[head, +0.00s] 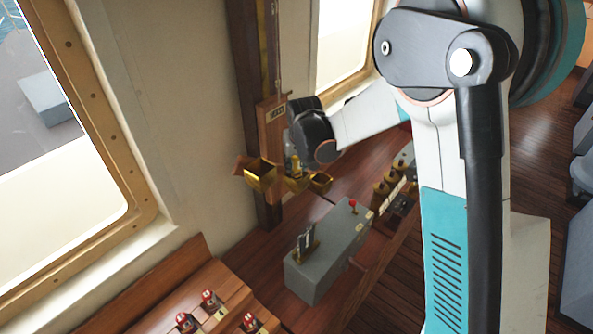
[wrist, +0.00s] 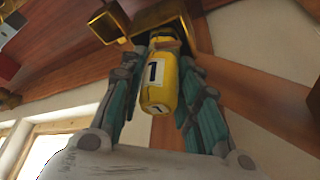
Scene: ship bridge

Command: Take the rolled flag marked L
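A yellow roll (wrist: 160,85) with a dark band stands out between my gripper's two teal fingers in the wrist view. The roll's far end is at a brass box-shaped holder (wrist: 150,22). My gripper (wrist: 165,50) has a finger close along each side of the roll, but whether both press on it is unclear. In the head view my gripper (head: 294,160) is beside the wooden post, with a small yellow part (head: 296,166) showing at it.
Open brass boxes (head: 260,173) stick out near the post (head: 262,215), which carries a small plaque (head: 276,114). Below are a grey console box (head: 318,265) with levers and a wooden panel (head: 190,295) with red-topped switches. The cream wall and window (head: 60,150) are at left.

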